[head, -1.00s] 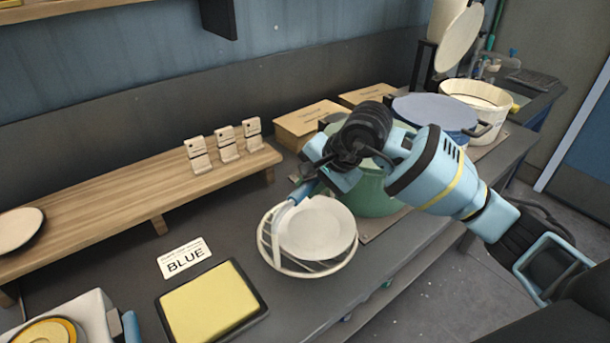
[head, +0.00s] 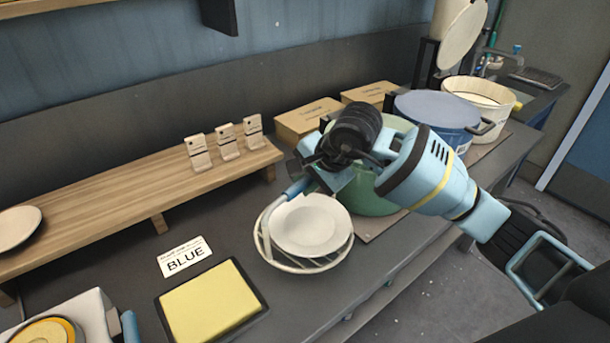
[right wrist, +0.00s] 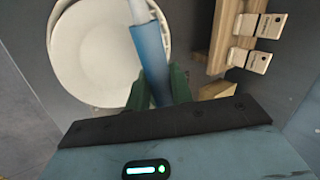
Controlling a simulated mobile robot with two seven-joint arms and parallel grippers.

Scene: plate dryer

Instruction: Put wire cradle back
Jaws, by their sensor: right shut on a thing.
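The wire cradle (head: 296,268) is a round white wire basket with a blue handle (head: 298,188). A white plate (head: 309,225) lies in it. My right gripper (head: 318,176) is shut on the handle at the back of the cradle. In the right wrist view the blue handle (right wrist: 150,62) runs between the dark green fingers, beside the plate (right wrist: 105,50). The cradle is over the counter near its front edge; I cannot tell whether it touches. My left gripper is not in view.
A green pot (head: 372,192) stands just right of the cradle, with a blue pot (head: 437,115) beyond it. A BLUE label (head: 185,258) and a yellow pad in a dark tray (head: 211,304) lie to the left. A wooden riser (head: 105,208) with white holders stands behind.

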